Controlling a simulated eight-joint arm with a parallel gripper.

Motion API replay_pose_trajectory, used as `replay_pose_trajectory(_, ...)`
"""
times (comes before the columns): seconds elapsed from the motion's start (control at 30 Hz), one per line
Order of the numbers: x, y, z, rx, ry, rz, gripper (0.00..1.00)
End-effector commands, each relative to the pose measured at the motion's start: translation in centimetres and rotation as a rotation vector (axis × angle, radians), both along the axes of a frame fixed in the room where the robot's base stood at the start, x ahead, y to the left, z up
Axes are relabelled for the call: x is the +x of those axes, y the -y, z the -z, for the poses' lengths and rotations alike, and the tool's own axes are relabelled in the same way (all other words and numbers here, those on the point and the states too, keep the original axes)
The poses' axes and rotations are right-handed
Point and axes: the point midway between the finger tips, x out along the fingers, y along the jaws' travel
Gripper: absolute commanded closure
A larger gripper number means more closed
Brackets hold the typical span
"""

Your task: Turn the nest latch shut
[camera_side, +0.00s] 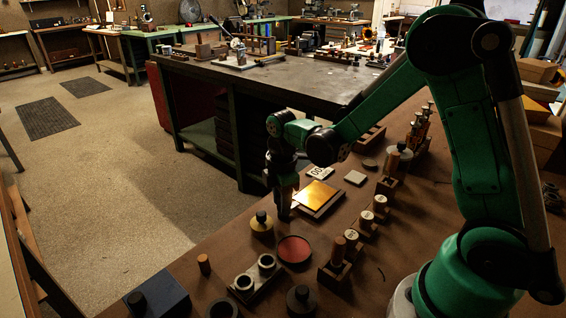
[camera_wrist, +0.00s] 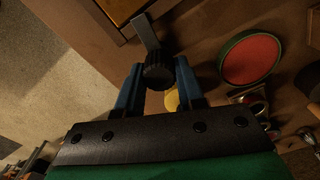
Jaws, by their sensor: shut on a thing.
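The nest (camera_side: 318,209) is a low wooden block with a shiny golden plate (camera_side: 317,194) on it. Its corner also shows at the top of the wrist view (camera_wrist: 118,12). The latch has a dark ribbed knob (camera_wrist: 158,72) and a flat grey lever (camera_wrist: 146,32) that points up in the wrist view, its end close to the nest's corner. My gripper (camera_wrist: 158,84) is shut on the knob, one blue finger on each side. In the side view my gripper (camera_side: 284,212) points down at the nest's left edge and hides the latch.
A yellow pot with a black knob (camera_side: 262,226) stands close in front of my gripper. A red pad with a dark rim (camera_side: 295,250) lies nearby. Wooden stamps in holders (camera_side: 366,226) line the right. A number card (camera_side: 319,172) and pale tile (camera_side: 355,178) lie behind.

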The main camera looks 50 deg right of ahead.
Motion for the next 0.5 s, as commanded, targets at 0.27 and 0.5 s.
replay_pose_trajectory(0.27, 0.01, -0.04, 0.03, 0.001, 0.003, -0.125, 1.00)
replay_pose_trajectory(0.5, -0.01, -0.05, 0.03, 0.001, 0.003, -0.164, 1.00)
